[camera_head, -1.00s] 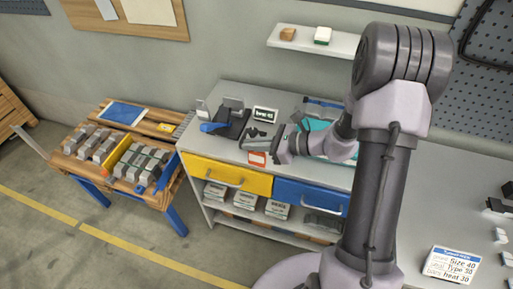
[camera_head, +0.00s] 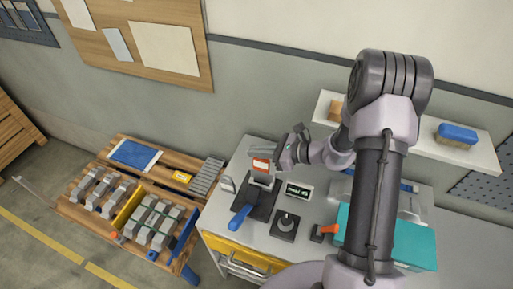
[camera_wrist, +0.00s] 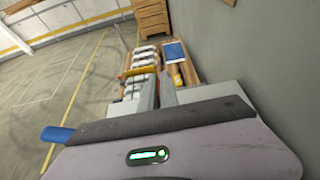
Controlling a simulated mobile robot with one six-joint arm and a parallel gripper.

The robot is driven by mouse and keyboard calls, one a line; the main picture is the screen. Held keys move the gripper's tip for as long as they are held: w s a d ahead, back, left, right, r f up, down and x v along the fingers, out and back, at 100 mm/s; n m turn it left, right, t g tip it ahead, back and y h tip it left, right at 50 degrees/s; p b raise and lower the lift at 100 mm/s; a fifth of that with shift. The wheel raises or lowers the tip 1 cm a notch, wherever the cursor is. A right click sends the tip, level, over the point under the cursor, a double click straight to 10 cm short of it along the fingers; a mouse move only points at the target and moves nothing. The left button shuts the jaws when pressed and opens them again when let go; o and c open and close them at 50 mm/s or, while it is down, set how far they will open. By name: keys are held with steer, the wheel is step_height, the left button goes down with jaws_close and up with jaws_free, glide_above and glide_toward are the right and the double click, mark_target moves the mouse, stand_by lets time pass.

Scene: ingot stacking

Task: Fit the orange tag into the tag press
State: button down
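My gripper (camera_head: 268,151) is above the grey bench in the head view, with the orange tag (camera_head: 261,165) just below its fingertips. The tag has a white label area and appears held by the fingers. The tag press (camera_head: 259,203) has a black base, a grey upper part and a blue handle (camera_head: 240,217). The tag is over the far end of the press in the picture; I cannot tell whether they touch. In the wrist view my two grey fingers (camera_wrist: 168,94) show with a narrow gap, and the tag is hidden. A blue handle (camera_wrist: 57,134) shows at lower left there.
A small display (camera_head: 298,190) and a black knob unit (camera_head: 284,226) stand right of the press. A wooden table (camera_head: 73,211) with grey ingots stands left. A shelf (camera_head: 400,135) hangs behind.

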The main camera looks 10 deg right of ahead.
mark_target(256, 166)
steer(key=shift+s, duration=0.25)
step_height(256, 166, down, 6)
steer(key=b, duration=0.5)
steer(key=shift+w, duration=0.1)
steer(key=shift+r, duration=0.1)
steer(key=shift+b, duration=0.6)
stand_by(0.9)
steer(key=shift+a+f+b, duration=0.15)
steer(key=shift+f+b, duration=0.3)
steer(key=shift+b, duration=0.05)
steer(key=shift+f, duration=0.2)
steer(key=shift+r, duration=0.15)
steer(key=shift+r, duration=0.2)
